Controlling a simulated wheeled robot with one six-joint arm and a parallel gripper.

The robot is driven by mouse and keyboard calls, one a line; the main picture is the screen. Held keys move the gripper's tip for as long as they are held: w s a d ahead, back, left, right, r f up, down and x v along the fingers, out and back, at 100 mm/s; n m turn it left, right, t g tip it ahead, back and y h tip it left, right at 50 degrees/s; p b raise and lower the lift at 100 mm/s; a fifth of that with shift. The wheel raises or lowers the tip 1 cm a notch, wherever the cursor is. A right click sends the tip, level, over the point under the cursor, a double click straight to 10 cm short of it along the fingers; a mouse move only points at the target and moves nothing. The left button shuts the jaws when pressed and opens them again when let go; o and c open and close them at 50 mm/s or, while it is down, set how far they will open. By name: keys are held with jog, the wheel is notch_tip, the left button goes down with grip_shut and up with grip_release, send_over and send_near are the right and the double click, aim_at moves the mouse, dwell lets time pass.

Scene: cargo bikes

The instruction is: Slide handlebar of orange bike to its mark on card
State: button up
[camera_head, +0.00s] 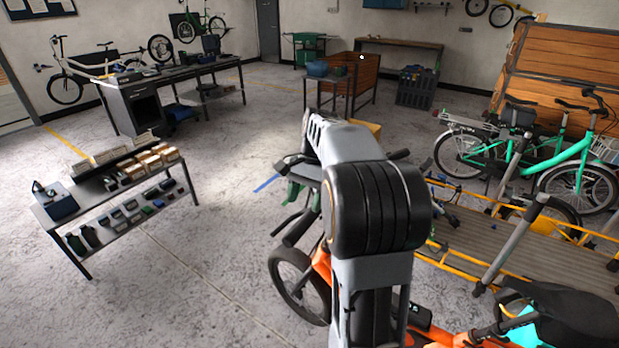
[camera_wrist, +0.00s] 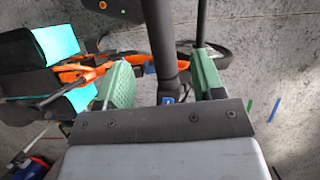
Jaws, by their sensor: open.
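The orange bike (camera_head: 320,265) stands below my arm in the head view, partly hidden by it. Its orange frame also shows in the wrist view (camera_wrist: 85,73). A dark bar end, seemingly its handlebar (camera_head: 290,162), shows left of my arm. In the wrist view a black bar (camera_wrist: 160,35) with a blue patch near its lower end passes between my green fingers, apparently part of the handlebar. My gripper (camera_wrist: 160,65) is open, with visible gaps beside the bar. Contact and depth cannot be told. I cannot make out the card or its mark.
A low table (camera_head: 118,205) with boxes stands at left, a long workbench (camera_head: 170,78) behind it. A yellow-railed cargo platform (camera_head: 530,250) and a green bike (camera_head: 570,165) are at right. Black and teal bags (camera_wrist: 40,55) are left in the wrist view. Floor at left centre is clear.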

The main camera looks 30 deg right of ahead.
jog(key=v, duration=0.6)
jog(key=shift+r, duration=0.2)
jog(key=shift+d, duration=0.15)
jog(key=shift+w, duration=0.1)
